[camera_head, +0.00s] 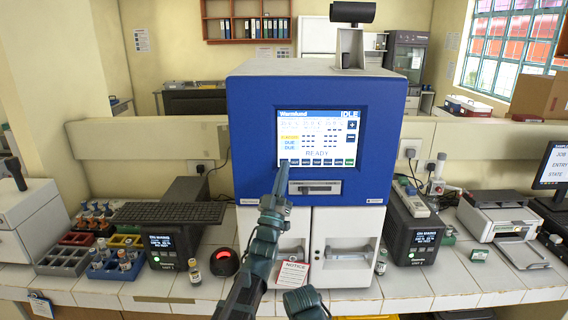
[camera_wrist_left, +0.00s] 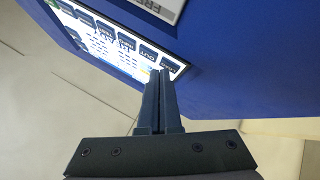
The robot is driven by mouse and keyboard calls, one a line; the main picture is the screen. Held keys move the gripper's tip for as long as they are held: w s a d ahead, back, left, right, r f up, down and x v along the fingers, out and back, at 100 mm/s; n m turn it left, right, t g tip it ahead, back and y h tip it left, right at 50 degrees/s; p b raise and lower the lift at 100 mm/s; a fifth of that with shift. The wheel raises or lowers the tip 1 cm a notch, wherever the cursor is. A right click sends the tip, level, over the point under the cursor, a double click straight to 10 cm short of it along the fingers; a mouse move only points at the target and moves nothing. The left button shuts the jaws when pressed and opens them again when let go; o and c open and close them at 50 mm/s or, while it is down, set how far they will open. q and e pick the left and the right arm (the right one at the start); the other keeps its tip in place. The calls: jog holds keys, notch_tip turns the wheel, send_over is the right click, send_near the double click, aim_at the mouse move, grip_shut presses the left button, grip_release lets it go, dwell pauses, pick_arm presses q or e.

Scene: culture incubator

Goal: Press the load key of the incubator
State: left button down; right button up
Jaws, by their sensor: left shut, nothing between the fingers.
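The blue and white incubator (camera_head: 375,110) stands in the middle of the bench, facing me. Its lit touchscreen (camera_head: 318,128) reads IDLE and READY, with a row of dark keys (camera_head: 317,162) along the bottom edge. In the left wrist view the shut fingers (camera_wrist_left: 161,76) reach the end key of the row (camera_wrist_left: 126,42). I cannot tell whether they touch it.
Below the screen are a slot (camera_head: 315,187) and white doors (camera_head: 346,240) with a notice (camera_head: 292,275) on one. Tube racks (camera_head: 110,268), a keyboard (camera_head: 168,213) and a red-lit round device (camera_head: 224,262) lie left. A printer (camera_head: 497,215) stands right.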

pick_arm(q)
jog(key=shift+w, duration=0.15)
dwell(0.5)
jog(key=shift+s, duration=0.75)
jog(key=s, duration=0.5)
jog(key=shift+f, duration=0.1)
dwell(0.6)
